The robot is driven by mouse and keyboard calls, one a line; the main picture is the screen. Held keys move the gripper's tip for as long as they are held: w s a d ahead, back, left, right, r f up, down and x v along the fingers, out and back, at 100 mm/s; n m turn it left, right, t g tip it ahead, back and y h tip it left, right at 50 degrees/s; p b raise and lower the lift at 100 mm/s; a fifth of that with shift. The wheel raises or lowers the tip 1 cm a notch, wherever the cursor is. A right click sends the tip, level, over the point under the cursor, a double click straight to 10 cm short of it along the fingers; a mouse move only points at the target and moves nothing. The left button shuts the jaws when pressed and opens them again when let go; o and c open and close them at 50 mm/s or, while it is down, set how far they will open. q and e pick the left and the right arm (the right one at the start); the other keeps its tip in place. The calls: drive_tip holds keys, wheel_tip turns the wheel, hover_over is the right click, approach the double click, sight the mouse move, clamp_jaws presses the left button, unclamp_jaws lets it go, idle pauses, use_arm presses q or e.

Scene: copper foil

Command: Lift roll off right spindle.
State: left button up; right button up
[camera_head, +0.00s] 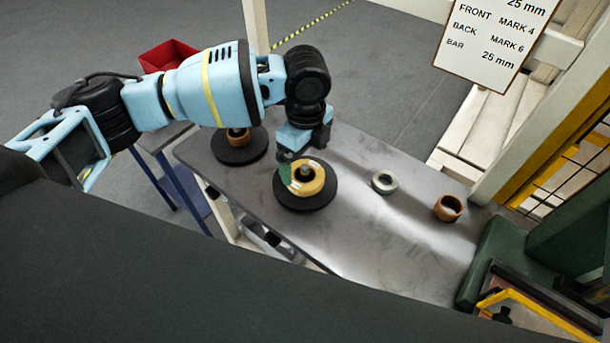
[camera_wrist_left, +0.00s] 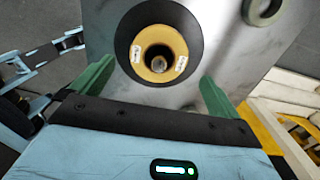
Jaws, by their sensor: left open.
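A yellow roll (camera_head: 311,187) with white labels sits around the right spindle (camera_head: 304,172), on a black round base (camera_head: 318,204). In the left wrist view the roll (camera_wrist_left: 158,36) is seen from above, with the spindle tip (camera_wrist_left: 158,65) inside its hole. My left gripper (camera_head: 300,160) is directly over the roll, pointing down. Its green fingers are spread wide in the left wrist view (camera_wrist_left: 157,80), with clear gaps to the roll. In the head view one finger overlaps the roll's left side. My right gripper is not in view.
A copper-coloured roll (camera_head: 238,138) sits on the left spindle's black base (camera_head: 239,154). A silver ring (camera_head: 384,182) and a copper ring (camera_head: 447,208) lie on the grey metal table (camera_head: 375,240). A green machine (camera_head: 495,250) stands at the right end. A red bin (camera_head: 166,56) is behind.

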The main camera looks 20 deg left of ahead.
sight(305, 167)
use_arm(q)
wheel_tip(305, 167, down, 5)
drive_tip(key=shift+r, duration=0.1)
drive_tip(key=shift+c, duration=0.3)
drive_tip(key=c, duration=1)
